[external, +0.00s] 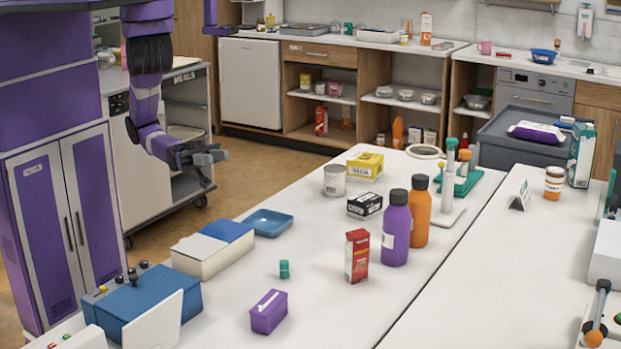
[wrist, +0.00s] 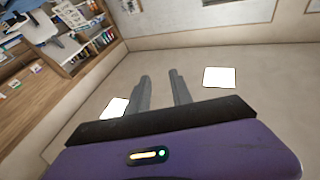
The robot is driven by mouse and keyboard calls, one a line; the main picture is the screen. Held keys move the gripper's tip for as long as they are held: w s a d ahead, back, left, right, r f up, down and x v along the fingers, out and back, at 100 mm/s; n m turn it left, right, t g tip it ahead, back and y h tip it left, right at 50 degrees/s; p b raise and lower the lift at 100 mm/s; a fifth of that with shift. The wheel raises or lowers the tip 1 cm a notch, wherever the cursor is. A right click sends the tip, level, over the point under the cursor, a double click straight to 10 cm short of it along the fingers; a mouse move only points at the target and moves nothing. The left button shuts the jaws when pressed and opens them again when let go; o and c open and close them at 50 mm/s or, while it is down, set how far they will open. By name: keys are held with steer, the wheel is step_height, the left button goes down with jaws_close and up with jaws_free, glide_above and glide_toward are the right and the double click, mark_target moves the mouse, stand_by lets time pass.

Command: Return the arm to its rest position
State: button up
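My gripper (external: 209,156) hangs at the end of my purple arm (external: 150,105) on the left of the external view. It is in the air beyond the left edge of the white table and touches nothing that I can see. In the wrist view the two grey fingers of my gripper (wrist: 160,88) stand apart with an empty gap between them. The wrist camera looks across at a pale wall or ceiling area, with a bookshelf (wrist: 75,40) at the upper left.
The white table (external: 330,290) bears a blue tray (external: 269,223), a purple bottle (external: 396,230), an orange bottle (external: 420,212), a red box (external: 357,256) and a purple box (external: 268,312). A grey trolley (external: 187,100) stands behind my arm. Open floor (external: 257,172) lies between table and counters.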

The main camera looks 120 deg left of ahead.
steer(key=s+a+f+n+g+y, duration=0.4)
steer(key=s+a+f+n+y, duration=0.2)
steer(key=s+a+f+y, duration=0.3)
steer(key=s+f, duration=0.3)
steer(key=s, duration=0.2)
steer(key=shift+s+a+f, duration=0.2)
steer(key=shift+s+f, duration=0.1)
steer(key=shift+s, duration=0.05)
steer(key=shift+r, duration=0.15)
stand_by(1.0)
step_height(320, 180, up, 3)
steer(key=p, duration=0.3)
steer(key=shift+r+p, duration=0.2)
steer(key=shift+p, duration=0.15)
step_height(320, 180, down, 25)
steer(key=b, duration=2.5)
